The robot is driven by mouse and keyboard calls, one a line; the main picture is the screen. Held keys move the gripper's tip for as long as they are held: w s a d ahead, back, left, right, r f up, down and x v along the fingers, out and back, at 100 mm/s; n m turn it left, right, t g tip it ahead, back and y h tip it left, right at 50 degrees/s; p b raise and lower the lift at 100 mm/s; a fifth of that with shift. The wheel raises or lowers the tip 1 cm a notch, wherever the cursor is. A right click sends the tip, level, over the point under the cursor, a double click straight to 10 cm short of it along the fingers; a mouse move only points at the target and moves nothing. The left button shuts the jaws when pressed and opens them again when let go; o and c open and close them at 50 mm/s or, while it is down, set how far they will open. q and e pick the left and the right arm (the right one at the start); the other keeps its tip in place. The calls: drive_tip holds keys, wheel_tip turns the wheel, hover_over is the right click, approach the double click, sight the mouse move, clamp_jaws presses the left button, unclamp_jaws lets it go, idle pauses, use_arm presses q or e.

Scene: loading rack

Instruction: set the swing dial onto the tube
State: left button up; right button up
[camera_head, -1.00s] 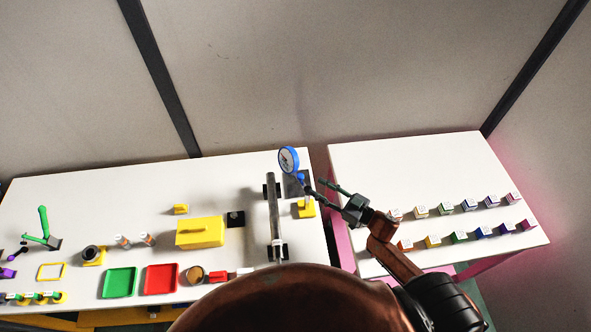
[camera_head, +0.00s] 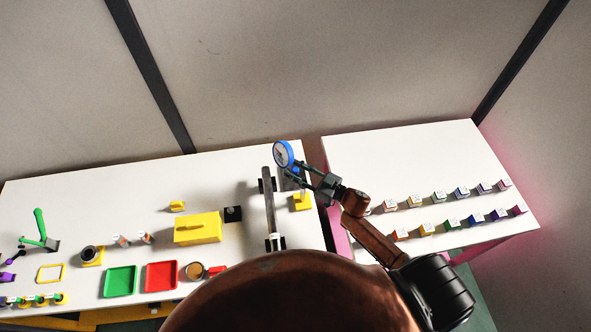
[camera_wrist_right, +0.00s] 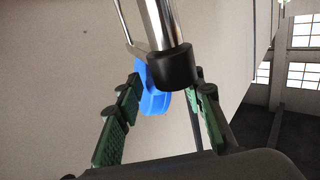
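The swing dial (camera_head: 284,154), a blue ring with a pale face, stands raised at the table's back right. Another blue part shows below it. The grey tube (camera_head: 269,205) lies lengthwise on black supports, just left of and nearer than the dial. My right gripper (camera_head: 297,170) is open, its green fingers pointing left at the dial from the right. In the right wrist view a blue part (camera_wrist_right: 152,98) shows between the spread fingers, partly behind a chrome cylinder with a black end (camera_wrist_right: 170,65). I cannot tell whether the fingers touch anything. My left gripper is out of view.
A small yellow stand (camera_head: 302,202) is close below my right gripper. A yellow box (camera_head: 198,229), green tray (camera_head: 120,282) and red tray (camera_head: 161,276) lie left of the tube. A second white table (camera_head: 400,165) with several coloured cubes is at right, across a gap.

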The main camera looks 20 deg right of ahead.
drive_tip(key=shift+c, duration=0.2)
clamp_jaws()
drive_tip(key=shift+d+r, duration=0.1)
